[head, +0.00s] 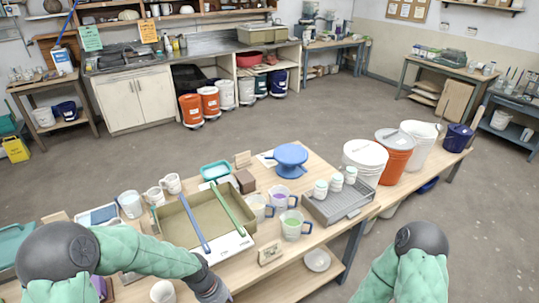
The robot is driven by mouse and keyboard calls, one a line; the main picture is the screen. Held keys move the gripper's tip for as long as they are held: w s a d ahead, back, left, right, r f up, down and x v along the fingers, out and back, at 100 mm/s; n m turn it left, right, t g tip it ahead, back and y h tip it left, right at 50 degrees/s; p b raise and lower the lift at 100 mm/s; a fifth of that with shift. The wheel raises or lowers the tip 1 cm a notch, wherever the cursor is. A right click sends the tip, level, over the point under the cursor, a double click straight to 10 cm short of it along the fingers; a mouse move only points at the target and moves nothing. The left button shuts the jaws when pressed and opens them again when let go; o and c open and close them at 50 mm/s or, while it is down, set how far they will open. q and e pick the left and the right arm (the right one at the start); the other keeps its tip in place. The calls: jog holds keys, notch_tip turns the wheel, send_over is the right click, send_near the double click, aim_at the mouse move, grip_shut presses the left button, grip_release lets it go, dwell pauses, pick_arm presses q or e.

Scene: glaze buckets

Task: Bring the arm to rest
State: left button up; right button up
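My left arm (140,252) reaches in from the left, low over the front of the wooden worktable (240,268). Its grey wrist end runs off the bottom edge, and no fingers show. My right arm (415,262) is at the lower right, in front of the table; its gripper is out of the picture. I cannot see whether either gripper holds anything.
On the table are an olive tray (188,246) with two sticks across it, a blue banding wheel (290,158), a grey rack (338,208) with white jars, a green-filled mug (294,225) and a small card stand (270,252). Buckets (396,150) stand at the right. Open floor lies beyond.

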pick_arm(q)
jog(key=s+d+f+b, duration=0.2)
jog(key=s+f, duration=0.3)
jog(key=f, duration=0.5)
jog(key=s+d+f+m+h+b, duration=0.1)
jog(key=s+f+b, duration=0.1)
jog(key=s+f, duration=0.4)
notch_tip(320, 180, down, 4)
jog(key=shift+s+d+r+t+b, duration=0.1)
jog(key=shift+s+d+t+b, duration=0.2)
jog(key=shift+d+b, duration=0.1)
